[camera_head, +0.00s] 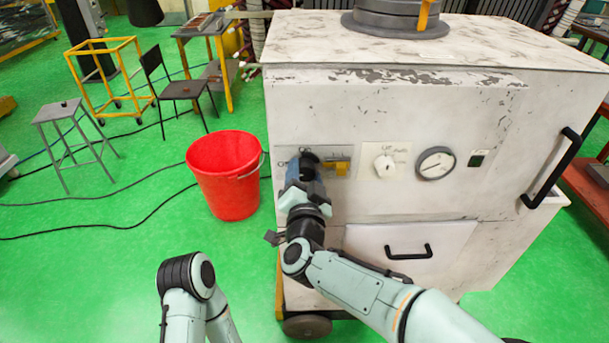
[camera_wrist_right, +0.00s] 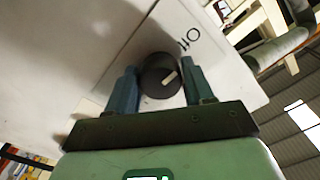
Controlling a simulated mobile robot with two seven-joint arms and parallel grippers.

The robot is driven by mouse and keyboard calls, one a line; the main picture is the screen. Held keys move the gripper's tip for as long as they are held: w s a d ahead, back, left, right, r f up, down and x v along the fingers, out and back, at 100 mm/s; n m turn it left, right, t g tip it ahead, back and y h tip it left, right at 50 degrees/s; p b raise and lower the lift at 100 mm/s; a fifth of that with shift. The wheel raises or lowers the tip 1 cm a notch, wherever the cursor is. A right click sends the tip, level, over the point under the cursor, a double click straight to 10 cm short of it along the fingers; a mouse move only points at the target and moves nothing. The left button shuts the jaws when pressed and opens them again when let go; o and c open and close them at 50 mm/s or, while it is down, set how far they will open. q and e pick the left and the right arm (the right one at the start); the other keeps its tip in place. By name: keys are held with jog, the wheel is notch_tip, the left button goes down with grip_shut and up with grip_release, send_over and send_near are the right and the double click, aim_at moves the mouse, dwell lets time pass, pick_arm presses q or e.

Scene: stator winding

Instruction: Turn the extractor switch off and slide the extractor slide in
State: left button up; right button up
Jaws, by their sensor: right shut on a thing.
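A round black knob (camera_wrist_right: 150,84) with a white pointer mark, which I take as the extractor switch, sits on the cabinet's front panel. My right gripper (camera_head: 303,172) reaches up to the panel's left end and is shut on this knob. In the right wrist view its two blue fingers (camera_wrist_right: 162,80) stand on either side of the knob. Lettering shows beside it. A yellow tab (camera_head: 342,167) on the panel just right of my gripper may be the extractor slide. My left arm stands at the bottom left; its gripper is not in view.
Right of the yellow tab are a white dial knob (camera_head: 384,166), a round gauge (camera_head: 436,163) and a small dark switch (camera_head: 477,159). Below is a black-handled drawer (camera_head: 408,252). A red bucket (camera_head: 226,178) stands left of the white cabinet (camera_head: 400,95). Cables cross the green floor.

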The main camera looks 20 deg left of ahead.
jog(key=o, duration=1)
jog(key=shift+s+f, duration=0.1)
jog(key=shift+s, duration=0.25)
pick_arm(q)
jog(key=s+f+b, duration=0.1)
jog(key=f, duration=0.1)
jog(key=s+f+b, duration=0.1)
jog(key=f+b, duration=0.1)
jog(key=shift+s, duration=0.4)
pick_arm(e)
jog(key=v, duration=1.2)
jog(key=shift+s, duration=0.4)
jog(key=shift+d, duration=0.15)
